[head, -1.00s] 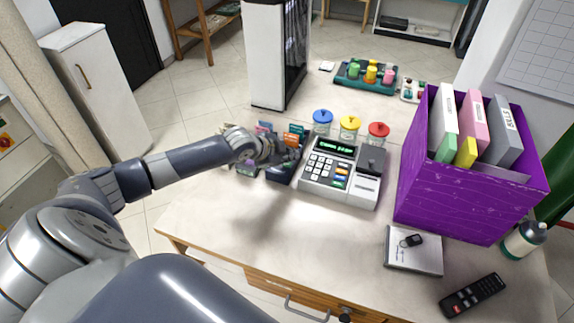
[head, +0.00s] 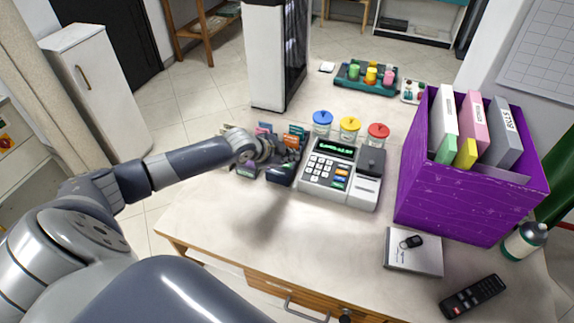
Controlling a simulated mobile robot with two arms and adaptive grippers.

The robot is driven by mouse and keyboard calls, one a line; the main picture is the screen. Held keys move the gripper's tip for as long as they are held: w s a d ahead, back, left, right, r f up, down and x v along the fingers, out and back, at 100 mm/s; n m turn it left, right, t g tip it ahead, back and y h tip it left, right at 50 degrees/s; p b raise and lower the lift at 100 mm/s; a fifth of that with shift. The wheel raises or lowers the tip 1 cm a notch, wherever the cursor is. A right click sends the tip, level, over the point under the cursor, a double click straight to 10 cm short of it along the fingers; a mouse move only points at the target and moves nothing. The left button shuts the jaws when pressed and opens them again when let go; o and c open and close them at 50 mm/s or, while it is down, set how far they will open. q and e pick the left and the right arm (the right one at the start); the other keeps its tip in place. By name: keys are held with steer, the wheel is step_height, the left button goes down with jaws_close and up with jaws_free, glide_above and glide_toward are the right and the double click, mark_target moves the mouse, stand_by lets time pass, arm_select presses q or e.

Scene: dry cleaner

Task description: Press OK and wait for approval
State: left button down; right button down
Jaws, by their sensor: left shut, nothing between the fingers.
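The payment terminal (head: 340,176) sits on the counter, white and grey with a number keypad (head: 323,168) and a column of coloured keys (head: 340,179). Its dark display (head: 335,148) shows green text too small to read. My left gripper (head: 286,162) is shut and empty, over the dark card rack just left of the terminal. Its fingertips are hard to make out against the rack, and I cannot tell whether they touch anything. My right gripper is not in view.
The dark rack with coloured cards (head: 295,135) stands left of the terminal. Three lidded jars (head: 349,128) stand behind it. A purple bin of binders (head: 445,205) stands to the right. A silver box (head: 413,261) and a remote (head: 472,296) lie in front. The front left counter is clear.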

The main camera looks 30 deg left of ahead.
mark_target(289, 167)
arm_select(q)
steer(key=shift+f, duration=0.4)
steer(key=shift+f, duration=0.4)
stand_by(0.6)
steer(key=shift+r, duration=0.1)
steer(key=shift+r+p, duration=0.65)
steer(key=shift+r, duration=0.05)
step_height(289, 167, up, 5)
steer(key=p, duration=0.5)
steer(key=shift+r, duration=0.1)
stand_by(0.4)
